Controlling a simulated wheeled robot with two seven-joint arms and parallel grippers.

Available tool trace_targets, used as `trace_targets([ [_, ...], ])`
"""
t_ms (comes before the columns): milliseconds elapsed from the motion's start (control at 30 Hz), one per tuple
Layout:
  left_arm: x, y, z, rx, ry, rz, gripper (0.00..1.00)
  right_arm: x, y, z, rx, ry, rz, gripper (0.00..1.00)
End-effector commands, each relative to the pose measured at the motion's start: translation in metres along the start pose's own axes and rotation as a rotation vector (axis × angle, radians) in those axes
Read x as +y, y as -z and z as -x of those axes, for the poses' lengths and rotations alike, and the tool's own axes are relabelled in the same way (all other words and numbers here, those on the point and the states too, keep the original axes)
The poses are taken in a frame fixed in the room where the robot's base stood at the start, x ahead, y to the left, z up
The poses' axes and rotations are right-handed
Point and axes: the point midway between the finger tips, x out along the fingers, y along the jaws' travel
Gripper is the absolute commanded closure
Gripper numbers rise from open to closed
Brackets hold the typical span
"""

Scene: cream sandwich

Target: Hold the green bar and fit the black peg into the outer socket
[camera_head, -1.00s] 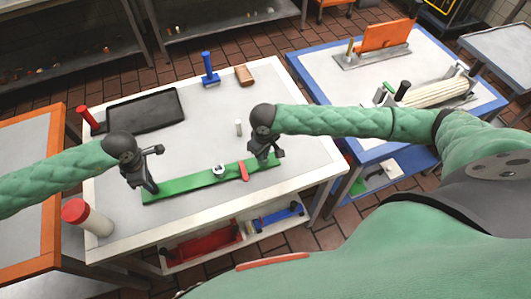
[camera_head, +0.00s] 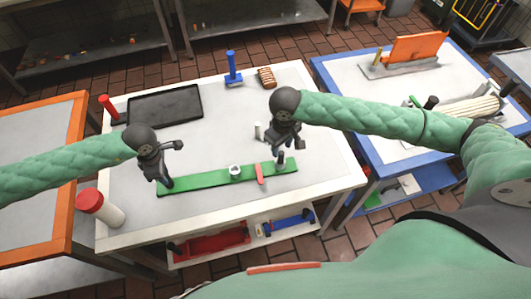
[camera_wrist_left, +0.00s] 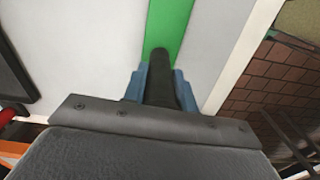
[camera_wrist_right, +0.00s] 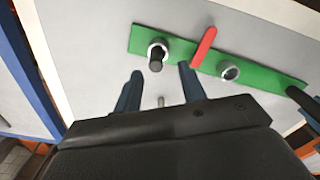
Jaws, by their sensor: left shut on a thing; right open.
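The green bar (camera_head: 205,180) lies on the white-topped table. It carries a red lever (camera_head: 259,173) and two ring sockets; the inner socket (camera_wrist_right: 229,72) is empty. My left gripper (camera_head: 165,182) is shut on a dark upright post (camera_wrist_left: 160,75) at the bar's left end. The black peg (camera_wrist_right: 156,62) stands in the outer socket (camera_wrist_right: 158,46), at the bar's right end in the head view, its top sticking out of the ring. My right gripper (camera_wrist_right: 158,88) is open and empty, just above and behind that end, apart from the peg. How deep the peg sits is unclear.
A small grey pin (camera_head: 258,131) stands behind the bar. A black tray (camera_head: 165,104), a red-handled tool (camera_head: 108,107), a blue-handled tool (camera_head: 232,68) and a brown block (camera_head: 266,77) are at the back. A red-topped white cylinder (camera_head: 100,207) stands at the front left.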

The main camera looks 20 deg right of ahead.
Motion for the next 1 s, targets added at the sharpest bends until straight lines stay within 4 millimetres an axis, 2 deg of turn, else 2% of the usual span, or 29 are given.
trace_targets([
  [200,-0.001,0.002,-0.001,0.005,0.003,0.0,1.0,0.001,0.001,0.022,0.002,-0.002,-0.001,0.59],
  [633,-0.002,0.002,-0.001,0.006,0.004,0.0,1.0,0.002,0.0,0.026,0.001,-0.003,-0.001,0.59],
  [667,-0.002,0.002,-0.001,0.006,0.004,0.0,0.69,0.002,0.0,0.026,0.001,-0.003,-0.001,0.59],
  [800,-0.001,0.002,0.0,0.005,0.004,0.001,0.43,0.002,0.0,0.026,0.001,-0.003,-0.001,0.59],
  [1000,-0.001,0.002,0.0,0.005,0.003,0.001,0.43,0.002,0.001,0.026,0.001,-0.003,-0.001,0.59],
])
